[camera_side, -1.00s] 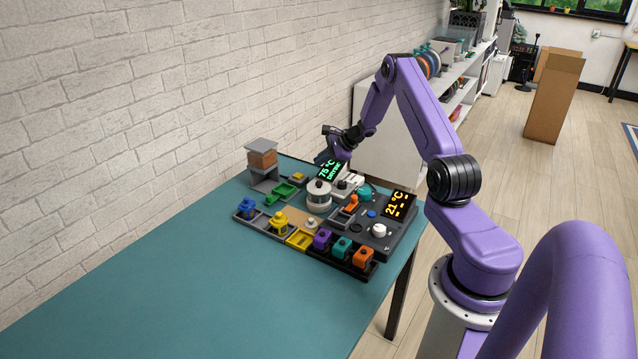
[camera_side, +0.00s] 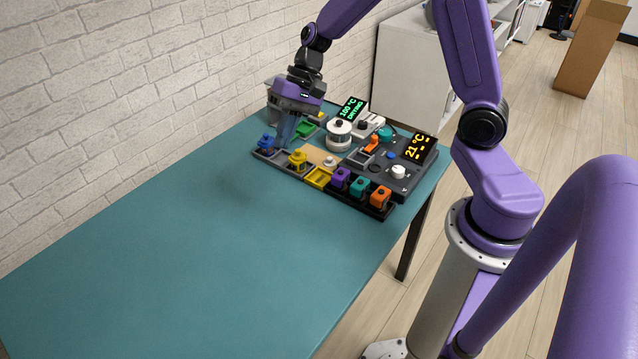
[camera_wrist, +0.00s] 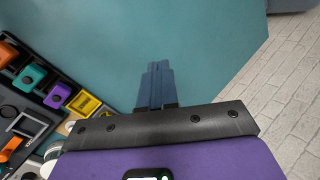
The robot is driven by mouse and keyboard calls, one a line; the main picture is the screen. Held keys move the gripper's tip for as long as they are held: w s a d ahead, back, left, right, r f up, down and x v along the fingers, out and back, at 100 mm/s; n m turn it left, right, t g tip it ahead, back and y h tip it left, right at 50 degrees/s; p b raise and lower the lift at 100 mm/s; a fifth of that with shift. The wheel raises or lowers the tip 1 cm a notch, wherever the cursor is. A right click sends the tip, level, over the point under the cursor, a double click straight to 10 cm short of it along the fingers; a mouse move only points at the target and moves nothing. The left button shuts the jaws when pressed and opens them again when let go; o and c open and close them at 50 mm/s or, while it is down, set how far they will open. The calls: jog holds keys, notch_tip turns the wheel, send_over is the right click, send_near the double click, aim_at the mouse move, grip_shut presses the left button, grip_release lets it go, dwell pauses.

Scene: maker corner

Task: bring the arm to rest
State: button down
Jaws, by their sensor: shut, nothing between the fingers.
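My gripper (camera_side: 284,143) points down over the far left part of the equipment on the teal table (camera_side: 180,235). It is above or just behind the blue-knobbed and yellow-knobbed pieces; the exact height is hard to tell. In the wrist view my gripper (camera_wrist: 155,75) has its blue fingers together, with nothing between them and bare teal table beyond. The gripper partly hides the grey stand (camera_side: 272,112) at the back.
A green display (camera_side: 350,108) reads 100 °C. An orange display (camera_side: 418,148) reads 21 °C. A white round pot (camera_side: 339,135) stands mid-board. Purple (camera_side: 340,178), teal (camera_side: 358,186) and orange (camera_side: 380,196) blocks sit in a front rack. The near table is clear.

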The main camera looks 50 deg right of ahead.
jog(key=s+r+n+h, duration=0.2)
jog(key=s+n, duration=0.6)
jog(key=s, duration=0.5)
jog(key=s+r+n+h, duration=0.2)
jog(key=s+n+h, duration=0.1)
jog(key=s+n, duration=0.6)
jog(key=s, duration=0.4)
jog(key=shift+d+h, duration=0.2)
jog(key=shift+h, duration=0.1)
